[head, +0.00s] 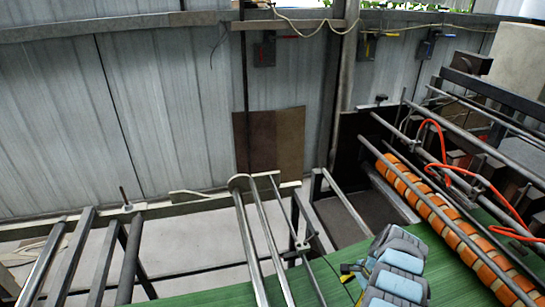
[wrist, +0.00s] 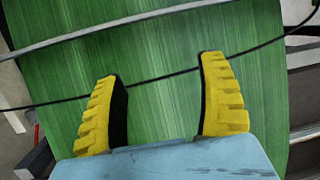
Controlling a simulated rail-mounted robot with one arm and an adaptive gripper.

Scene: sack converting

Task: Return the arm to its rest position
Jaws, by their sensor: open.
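My gripper (wrist: 158,70) shows in the wrist view with its two yellow ridged fingers wide apart. It is open, and nothing is between the fingers. Behind them is a green streaked surface (wrist: 165,40), crossed by a thin dark line and a grey rod. In the head view my blue and grey arm is at the bottom, right of centre, over the green surface (head: 215,296). A small yellow finger part (head: 348,268) shows at its left side.
A roller with orange bands (head: 445,215) and metal rods lie to the right, with orange hoses (head: 440,150) above. Metal rails (head: 262,240) stand left of my arm. A corrugated wall (head: 160,110) and a brown board (head: 270,140) are behind. Pale floor shows between the rails.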

